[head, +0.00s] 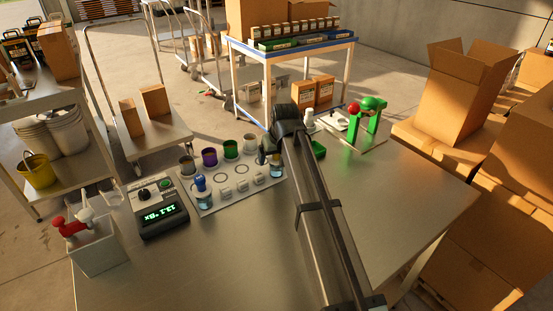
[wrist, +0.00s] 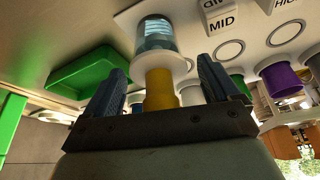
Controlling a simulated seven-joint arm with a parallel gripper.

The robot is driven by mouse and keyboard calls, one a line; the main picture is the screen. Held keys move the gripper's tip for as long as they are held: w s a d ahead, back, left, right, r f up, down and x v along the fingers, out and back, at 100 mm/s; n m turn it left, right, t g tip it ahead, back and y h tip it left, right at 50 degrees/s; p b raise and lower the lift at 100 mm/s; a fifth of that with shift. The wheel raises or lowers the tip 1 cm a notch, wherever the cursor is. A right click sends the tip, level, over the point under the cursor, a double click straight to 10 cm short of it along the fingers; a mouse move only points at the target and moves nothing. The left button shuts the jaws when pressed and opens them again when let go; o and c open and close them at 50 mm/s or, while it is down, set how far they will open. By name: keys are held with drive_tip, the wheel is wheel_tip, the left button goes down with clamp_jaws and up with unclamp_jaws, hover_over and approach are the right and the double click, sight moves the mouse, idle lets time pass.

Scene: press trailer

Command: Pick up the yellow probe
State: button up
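The yellow probe (wrist: 160,88) shows in the wrist view, with a white collar (wrist: 160,62) where it meets a clear jar of bluish liquid (wrist: 157,35). My gripper (wrist: 161,66) is open, with one grey-blue finger on each side of the probe and a visible gap to each. In the head view my gripper (head: 268,153) is at the right end of the white board (head: 235,194), just above a jar (head: 277,171). My arm hides the yellow probe there. A blue-topped probe (head: 200,184) stands in another jar (head: 204,200) at the board's left end.
Several coloured cups line the board's back edge, including a purple cup (head: 209,157). A meter (head: 160,212) with green digits stands left. A green tray (head: 319,149) and green stand (head: 368,122) are right of my gripper. The table's right front (head: 410,190) is clear.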

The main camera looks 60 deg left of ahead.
drive_tip(key=c, duration=1.2)
drive_tip(key=shift+o, duration=0.2)
drive_tip(key=shift+r, duration=0.3)
drive_tip(key=r, duration=0.9)
drive_tip(key=shift+s+a, duration=0.15)
drive_tip(key=shift+s, duration=0.25)
drive_tip(key=s+a+f+n+g, duration=0.1)
drive_tip(key=s+a, duration=0.3)
drive_tip(key=a, duration=0.4)
drive_tip(key=s+a+f+n, duration=0.1)
drive_tip(key=s+a+n, duration=0.2)
drive_tip(key=a, duration=0.5)
drive_tip(key=shift+s+f+n+g, duration=0.3)
drive_tip(key=shift+s+g, duration=0.1)
drive_tip(key=shift+s, duration=0.05)
